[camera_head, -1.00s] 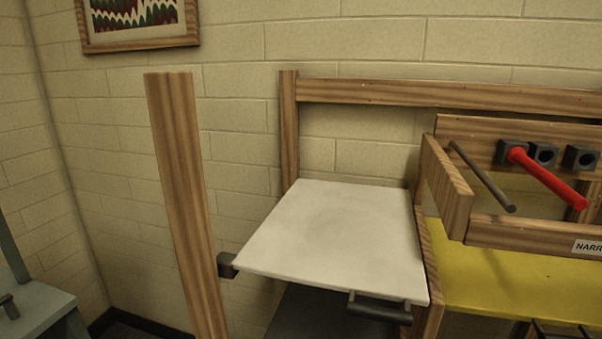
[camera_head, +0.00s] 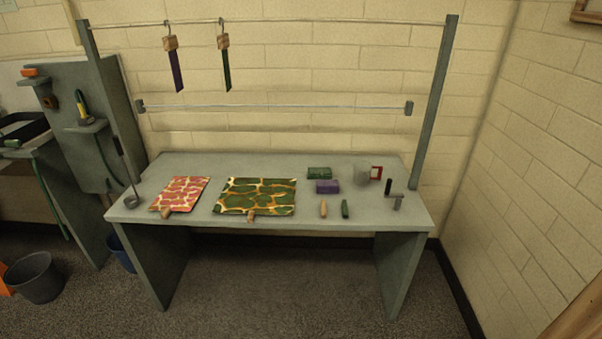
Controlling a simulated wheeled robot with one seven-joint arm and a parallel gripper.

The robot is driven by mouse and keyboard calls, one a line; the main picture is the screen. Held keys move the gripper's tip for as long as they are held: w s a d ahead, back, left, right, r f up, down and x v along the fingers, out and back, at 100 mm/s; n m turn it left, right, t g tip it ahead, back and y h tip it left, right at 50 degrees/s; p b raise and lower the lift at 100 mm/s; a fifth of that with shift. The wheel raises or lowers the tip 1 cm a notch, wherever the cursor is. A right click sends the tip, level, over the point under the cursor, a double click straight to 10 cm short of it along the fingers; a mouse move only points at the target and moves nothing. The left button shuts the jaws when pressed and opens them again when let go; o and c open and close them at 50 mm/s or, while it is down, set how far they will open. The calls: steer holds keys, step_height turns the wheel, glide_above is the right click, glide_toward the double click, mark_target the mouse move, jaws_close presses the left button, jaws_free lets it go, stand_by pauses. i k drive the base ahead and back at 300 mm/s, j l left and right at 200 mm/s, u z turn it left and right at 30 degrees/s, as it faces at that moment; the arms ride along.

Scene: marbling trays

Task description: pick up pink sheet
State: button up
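The pink sheet (camera_head: 184,190), marbled pink with cream and yellowish veins, lies flat on the left part of a grey table (camera_head: 330,222). A small wooden piece (camera_head: 166,213) sits at its front edge. A green and orange marbled sheet (camera_head: 256,190) lies to its right, with a similar wooden piece (camera_head: 251,216) at its front edge. My gripper is not in view.
Green (camera_head: 319,173) and purple (camera_head: 327,187) blocks and a mug (camera_head: 363,174) stand right. Clipped strips (camera_head: 176,68) hang above. Buckets (camera_head: 36,277) stand on the floor at left; floor in front is clear.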

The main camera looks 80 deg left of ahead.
mark_target(182, 193)
steer(key=u, duration=2.7)
